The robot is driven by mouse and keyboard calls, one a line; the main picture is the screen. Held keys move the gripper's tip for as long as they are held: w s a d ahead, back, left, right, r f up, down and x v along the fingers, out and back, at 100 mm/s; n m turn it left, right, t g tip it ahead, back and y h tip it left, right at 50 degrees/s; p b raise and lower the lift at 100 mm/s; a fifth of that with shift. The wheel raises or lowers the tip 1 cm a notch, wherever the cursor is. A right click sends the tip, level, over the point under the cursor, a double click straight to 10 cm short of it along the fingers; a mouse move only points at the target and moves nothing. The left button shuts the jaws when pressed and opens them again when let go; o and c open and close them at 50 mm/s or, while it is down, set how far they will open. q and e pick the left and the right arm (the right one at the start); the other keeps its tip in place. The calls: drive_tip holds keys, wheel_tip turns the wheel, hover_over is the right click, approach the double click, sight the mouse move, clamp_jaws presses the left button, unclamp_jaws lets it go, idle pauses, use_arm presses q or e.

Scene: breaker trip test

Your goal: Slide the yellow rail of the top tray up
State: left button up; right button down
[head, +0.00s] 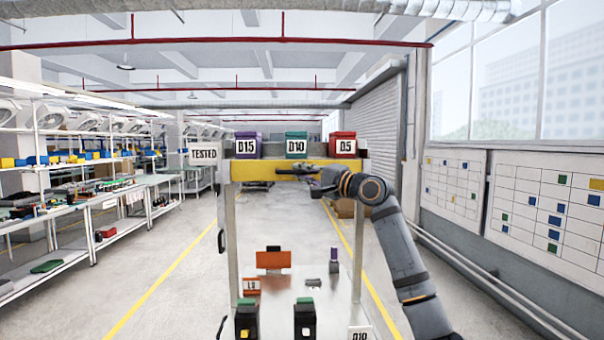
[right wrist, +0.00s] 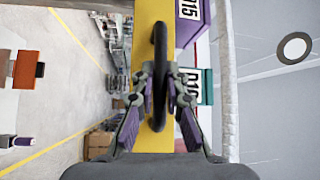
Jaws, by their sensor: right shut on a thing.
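The yellow rail (head: 252,172) runs level across the front of the top tray, between two metal posts, just under the bins. My right gripper (head: 298,169) reaches it from the right, near its middle. In the right wrist view the yellow rail (right wrist: 149,14) carries a black handle (right wrist: 160,45). My right gripper (right wrist: 160,98) is shut on this handle, one finger on each side. The gripper covers part of the rail in the head view. My left gripper is not in view.
Purple D15 (head: 246,145), green D10 (head: 296,145) and red D5 (head: 342,145) bins stand on the top tray, beside a TESTED sign (head: 203,154). Below, a lower shelf (head: 285,310) holds an orange piece (head: 273,259) and small dark items. Open floor lies behind.

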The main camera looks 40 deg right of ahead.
wheel_tip(320, 180, up, 6)
drive_tip(key=p, duration=0.4)
drive_tip(key=shift+f+p, duration=0.15)
drive_tip(key=shift+p, duration=0.15)
drive_tip(key=c, duration=1.5)
unclamp_jaws()
drive_tip(key=shift+o, duration=0.7)
drive_tip(key=shift+f, duration=0.1)
drive_tip(key=shift+s, duration=0.1)
